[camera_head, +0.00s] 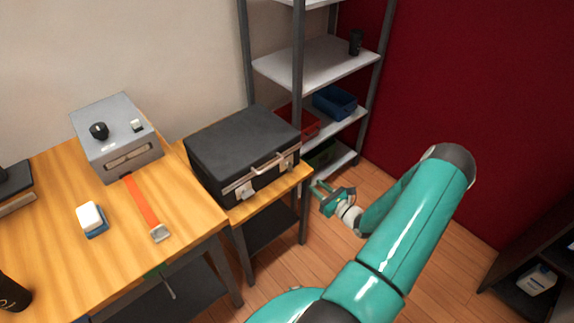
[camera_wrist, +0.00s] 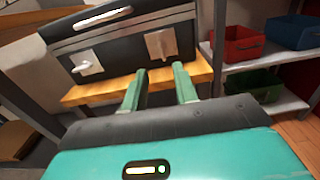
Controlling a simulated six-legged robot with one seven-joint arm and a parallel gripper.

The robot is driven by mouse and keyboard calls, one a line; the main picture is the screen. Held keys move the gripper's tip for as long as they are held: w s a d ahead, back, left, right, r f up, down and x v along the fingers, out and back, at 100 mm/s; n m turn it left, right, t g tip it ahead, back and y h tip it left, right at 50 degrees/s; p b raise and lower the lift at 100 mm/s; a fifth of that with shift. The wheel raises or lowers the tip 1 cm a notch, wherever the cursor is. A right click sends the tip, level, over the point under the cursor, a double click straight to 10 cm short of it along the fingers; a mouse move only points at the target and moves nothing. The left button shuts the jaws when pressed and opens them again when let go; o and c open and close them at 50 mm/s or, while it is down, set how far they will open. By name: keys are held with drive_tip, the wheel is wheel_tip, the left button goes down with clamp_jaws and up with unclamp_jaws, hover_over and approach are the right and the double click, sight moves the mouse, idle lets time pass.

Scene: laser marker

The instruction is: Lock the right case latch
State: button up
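A closed black case (camera_head: 241,150) lies on a small wooden table. Its front has a light handle (camera_head: 271,163) and two metal latches. The right latch (camera_head: 289,161) is near the case's right front corner, and it also shows as a flat plate in the wrist view (camera_wrist: 161,44). The left latch (camera_head: 245,191) sticks out from the case front in the wrist view (camera_wrist: 87,67). My gripper (camera_head: 318,188) is in front of the case's right end, apart from it. In the wrist view my two green fingers (camera_wrist: 160,75) are apart with nothing between them, below the right latch.
A metal shelf rack (camera_head: 315,62) stands right of the case, with a red bin (camera_wrist: 237,43) and a blue bin (camera_head: 334,102). A larger wooden table (camera_head: 190,218) on the left holds a grey machine (camera_head: 117,135) and an orange strap (camera_head: 143,205).

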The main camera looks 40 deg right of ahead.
sight(292, 166)
drive_tip(key=w, duration=1.3)
drive_tip(key=shift+w+a, duration=0.1)
drive_tip(key=shift+w, duration=0.2)
clamp_jaws()
